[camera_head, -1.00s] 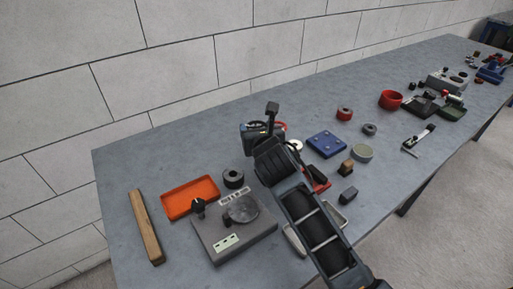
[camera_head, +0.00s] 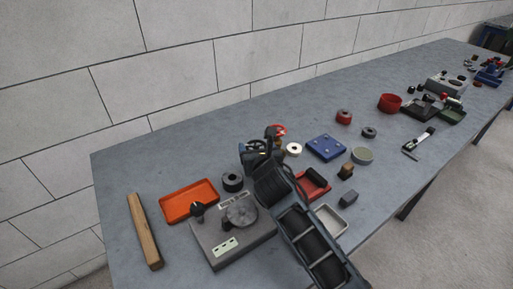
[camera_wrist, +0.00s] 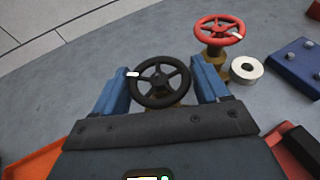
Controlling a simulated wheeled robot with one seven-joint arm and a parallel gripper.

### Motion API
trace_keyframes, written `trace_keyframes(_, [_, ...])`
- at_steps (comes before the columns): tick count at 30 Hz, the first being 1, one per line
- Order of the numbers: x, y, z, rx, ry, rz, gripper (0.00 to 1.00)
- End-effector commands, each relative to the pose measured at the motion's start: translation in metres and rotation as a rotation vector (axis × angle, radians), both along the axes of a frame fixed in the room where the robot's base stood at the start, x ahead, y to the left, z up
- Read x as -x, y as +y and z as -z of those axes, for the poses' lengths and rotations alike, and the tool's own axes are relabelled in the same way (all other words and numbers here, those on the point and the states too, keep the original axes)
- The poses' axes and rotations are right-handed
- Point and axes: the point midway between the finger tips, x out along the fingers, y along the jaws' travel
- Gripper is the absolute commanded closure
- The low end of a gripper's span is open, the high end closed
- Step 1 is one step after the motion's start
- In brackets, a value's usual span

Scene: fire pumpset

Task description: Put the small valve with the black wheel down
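The small valve with the black wheel (camera_wrist: 160,82) is centred between the two blue fingers of my gripper (camera_wrist: 160,86) in the wrist view. The fingers are at opposite sides of the wheel's rim and look to be touching it. A bit of brass body shows under the wheel; the rest is hidden by my gripper. In the head view the black wheel (camera_head: 257,145) shows at my gripper (camera_head: 258,155), low over the table. I cannot tell whether its base touches the table.
A valve with a red wheel (camera_wrist: 219,32) stands just right of the fingers, with a white ring (camera_wrist: 246,69) beside it. A blue plate (camera_head: 326,147) lies farther right. An orange tray (camera_head: 189,201) and black ring (camera_head: 232,182) are to the left. The table behind is clear.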

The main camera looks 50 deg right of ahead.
Motion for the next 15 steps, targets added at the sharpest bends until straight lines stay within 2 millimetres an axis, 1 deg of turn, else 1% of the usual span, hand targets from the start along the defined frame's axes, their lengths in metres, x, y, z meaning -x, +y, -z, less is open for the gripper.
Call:
trace_keyframes(1, [0.0001,0.0,-0.0001,0.0,0.0,0.0,0.2])
trace_keyframes(5, [0.0001,-0.0001,-0.0002,0.0,0.0,0.0,0.08])
trace_keyframes(11, [0.0,-0.0001,-0.0004,0.0,0.0,0.0,0.08])
trace_keyframes(14, [0.0001,-0.0003,-0.0039,0.0,-0.001,0.0,0.08])
trace_keyframes(15, [0.0027,0.0023,-0.0036,0.0,0.0,-0.001,0.08])
